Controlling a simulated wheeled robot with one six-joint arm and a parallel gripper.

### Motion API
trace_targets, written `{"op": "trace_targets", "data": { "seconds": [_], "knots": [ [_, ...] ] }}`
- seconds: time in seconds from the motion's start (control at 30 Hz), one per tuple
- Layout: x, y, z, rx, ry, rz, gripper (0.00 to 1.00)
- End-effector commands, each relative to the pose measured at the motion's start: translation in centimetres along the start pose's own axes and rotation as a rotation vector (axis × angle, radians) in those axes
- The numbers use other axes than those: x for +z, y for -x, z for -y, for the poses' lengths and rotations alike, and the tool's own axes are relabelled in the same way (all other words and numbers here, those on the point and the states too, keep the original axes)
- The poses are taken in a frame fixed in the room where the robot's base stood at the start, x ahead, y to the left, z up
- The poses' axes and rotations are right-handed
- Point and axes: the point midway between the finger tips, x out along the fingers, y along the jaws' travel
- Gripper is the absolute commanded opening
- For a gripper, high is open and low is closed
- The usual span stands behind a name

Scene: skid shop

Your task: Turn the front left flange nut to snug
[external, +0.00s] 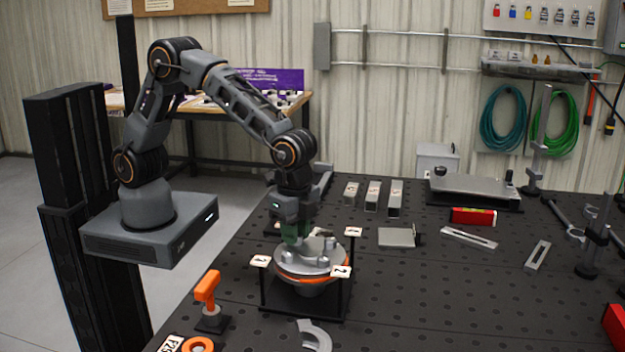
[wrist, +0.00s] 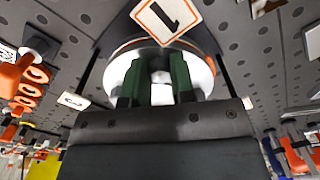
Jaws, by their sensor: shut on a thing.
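The round metal flange (external: 310,265) with an orange band sits on a dark stand on the perforated table. Several nuts or studs stand up from its top, one of them a nut (external: 323,262) on the near right. My gripper (external: 297,241) points down onto the left part of the flange top. In the wrist view my gripper (wrist: 157,80) has its two green fingers either side of a small metal flange nut (wrist: 161,77), shut on it. The nut is mostly hidden by the fingers, and its turn angle cannot be told.
Numbered tags (external: 260,261) stand around the flange on thin posts; the tag marked 1 (wrist: 166,16) is close in the wrist view. An orange tool (external: 208,289) stands on the left. Metal blocks (external: 372,196) and a red box (external: 473,216) lie behind and to the right. The front right table is mostly clear.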

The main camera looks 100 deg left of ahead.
Motion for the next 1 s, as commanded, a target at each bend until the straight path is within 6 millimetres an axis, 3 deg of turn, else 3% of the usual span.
{"op": "trace_targets", "data": {
  "seconds": [0.4, 0.77, 0.8, 1.0],
  "knots": [
    [-0.05, -0.04, 0.17, 0.0, -0.368, -0.001, 0.0],
    [-0.05, 0.05, 0.18, 0.0, -0.399, -0.001, 0.0],
    [-0.05, 0.05, 0.18, 0.0, -0.399, -0.001, 0.26],
    [-0.05, 0.03, 0.18, 0.0, -0.398, 0.0, 0.45]
  ]
}}
